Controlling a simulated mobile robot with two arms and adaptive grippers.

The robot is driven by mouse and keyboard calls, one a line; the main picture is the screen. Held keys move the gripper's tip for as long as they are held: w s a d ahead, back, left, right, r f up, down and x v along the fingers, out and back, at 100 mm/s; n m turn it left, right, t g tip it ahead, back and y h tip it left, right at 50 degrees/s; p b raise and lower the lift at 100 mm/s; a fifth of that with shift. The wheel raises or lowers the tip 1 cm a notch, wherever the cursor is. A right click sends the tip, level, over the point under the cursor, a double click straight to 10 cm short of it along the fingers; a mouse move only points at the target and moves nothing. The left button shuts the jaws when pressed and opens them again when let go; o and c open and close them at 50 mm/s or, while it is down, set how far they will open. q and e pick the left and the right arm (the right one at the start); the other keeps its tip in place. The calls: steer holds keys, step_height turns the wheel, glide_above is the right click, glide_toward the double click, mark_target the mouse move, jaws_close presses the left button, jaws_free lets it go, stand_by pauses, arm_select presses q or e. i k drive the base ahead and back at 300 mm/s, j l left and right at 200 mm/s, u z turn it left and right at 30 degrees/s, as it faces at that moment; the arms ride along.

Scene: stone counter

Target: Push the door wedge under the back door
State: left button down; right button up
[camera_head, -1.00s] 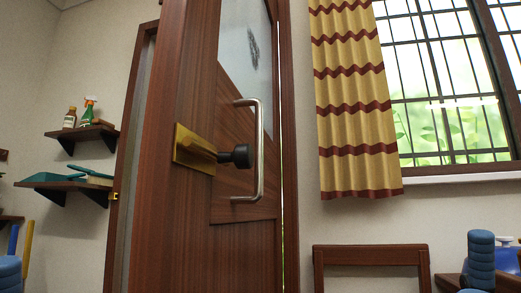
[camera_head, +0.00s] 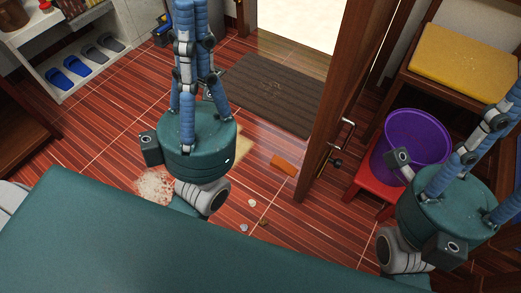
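The brown wooden back door (camera_head: 346,95) stands open, seen from above, with its metal handle (camera_head: 343,135) on the right face. An orange block, apparently the door wedge (camera_head: 284,165), lies on the floor just left of the door's lower edge, with a small gap between them. My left gripper (camera_head: 190,60) is raised left of the wedge, its blue fingers pointing up the picture. My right gripper (camera_head: 480,145) is at the right, beyond the door from the wedge. Nothing shows in either hand, but the fingertips run out of frame or are unclear.
A brown mat (camera_head: 265,92) lies before the bright doorway. A purple bucket (camera_head: 412,142) stands on a red stool (camera_head: 372,188), below a yellow cushion (camera_head: 465,58). Small pebbles (camera_head: 252,203) and a pale speckled patch (camera_head: 156,185) are on the floor. Slippers (camera_head: 83,65) are at upper left.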

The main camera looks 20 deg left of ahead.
mark_target(278, 162)
steer(key=i+j, duration=0.1)
steer(key=j, duration=0.35)
steer(key=i+j+z, duration=0.1)
steer(key=j, duration=0.85)
steer(key=j+z, duration=0.1)
steer(key=z, duration=0.3)
steer(key=j+z, duration=0.1)
steer(key=z, duration=0.35)
steer(key=i+j+z, duration=0.1)
steer(key=z, duration=0.3)
